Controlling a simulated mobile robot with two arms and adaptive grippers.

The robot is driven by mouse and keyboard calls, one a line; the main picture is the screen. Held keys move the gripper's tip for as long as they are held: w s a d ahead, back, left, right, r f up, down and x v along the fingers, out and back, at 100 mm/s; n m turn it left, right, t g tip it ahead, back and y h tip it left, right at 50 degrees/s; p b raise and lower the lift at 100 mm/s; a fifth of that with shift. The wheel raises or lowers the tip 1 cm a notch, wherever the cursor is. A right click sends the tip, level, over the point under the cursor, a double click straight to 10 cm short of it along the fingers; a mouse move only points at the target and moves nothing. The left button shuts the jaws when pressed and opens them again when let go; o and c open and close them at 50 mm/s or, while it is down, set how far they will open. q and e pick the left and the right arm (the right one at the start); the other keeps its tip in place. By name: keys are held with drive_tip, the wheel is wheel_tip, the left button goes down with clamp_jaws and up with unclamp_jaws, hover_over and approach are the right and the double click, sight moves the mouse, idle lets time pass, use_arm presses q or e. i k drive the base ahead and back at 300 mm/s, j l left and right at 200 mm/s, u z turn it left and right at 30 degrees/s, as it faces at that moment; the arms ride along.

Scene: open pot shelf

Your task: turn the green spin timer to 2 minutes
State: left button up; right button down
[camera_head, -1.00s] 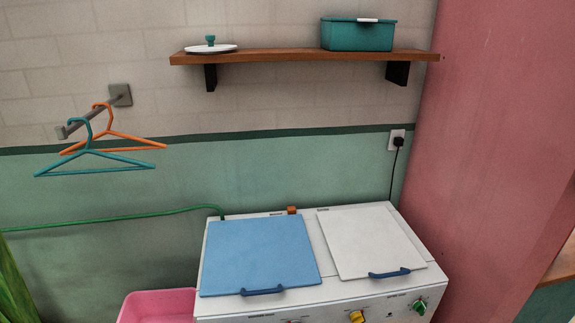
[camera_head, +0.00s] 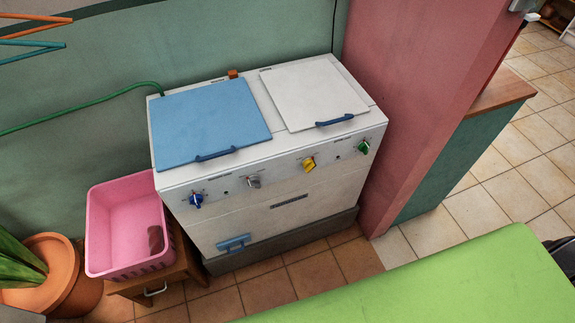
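The green spin timer (camera_head: 363,147) is a small knob at the right end of the front panel of a white twin-lid washing machine (camera_head: 283,205). Its markings are too small to read, so its setting cannot be told. To its left on the same panel are a yellow knob (camera_head: 309,164), a grey knob (camera_head: 254,181) and a blue knob (camera_head: 196,200). The blue lid (camera_head: 212,122) and the white lid (camera_head: 312,92) are both closed. Neither of my grippers shows in the view.
A pink basket (camera_head: 128,225) with a brown item in it stands on a small wooden stand left of the machine. A potted plant (camera_head: 60,275) is at the lower left. A green surface (camera_head: 430,285) fills the lower right. Tiled floor lies between it and the machine.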

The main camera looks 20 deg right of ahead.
sight(364, 146)
drive_tip(key=z, duration=1.2)
